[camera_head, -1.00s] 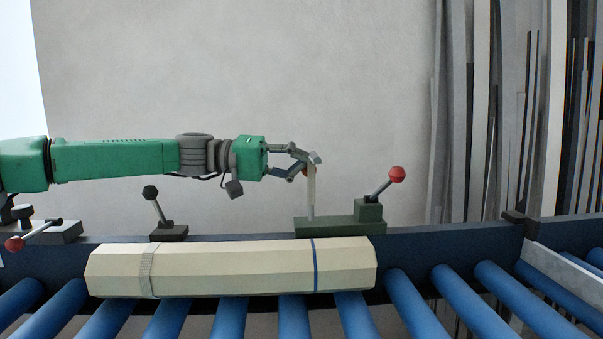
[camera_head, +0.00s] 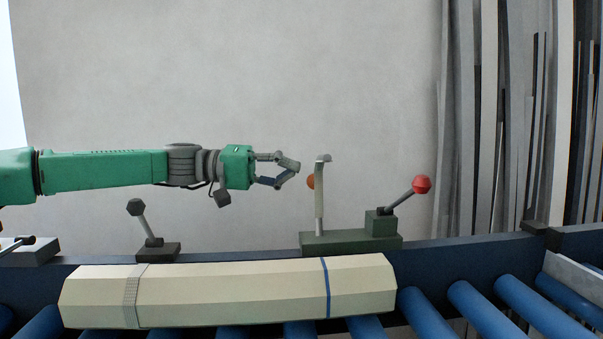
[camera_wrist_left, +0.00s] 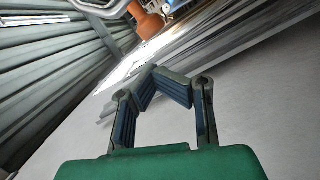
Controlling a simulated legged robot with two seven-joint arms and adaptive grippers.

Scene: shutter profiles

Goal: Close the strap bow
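The strap bow (camera_head: 319,200) is a pale upright bar with a hooked top and an orange knob (camera_head: 311,182) on its left side. It stands on a dark green base (camera_head: 350,241) behind the wrapped pack. My left gripper (camera_head: 297,169) is just left of the bow, with a small gap to the knob. Its fingertips come together and hold nothing. They also meet in the left wrist view (camera_wrist_left: 153,80), where the orange knob (camera_wrist_left: 147,22) shows beyond them. The cream pack (camera_head: 230,292) carries a grey textured band and a blue band. My right gripper is out of view.
A red-knobbed lever (camera_head: 421,185) tilts up at the base's right end. A black-knobbed lever (camera_head: 135,207) stands at left, below my arm. Blue rollers (camera_head: 478,308) run in front. Upright profiles (camera_head: 510,110) stand at right. Open space lies above the bow.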

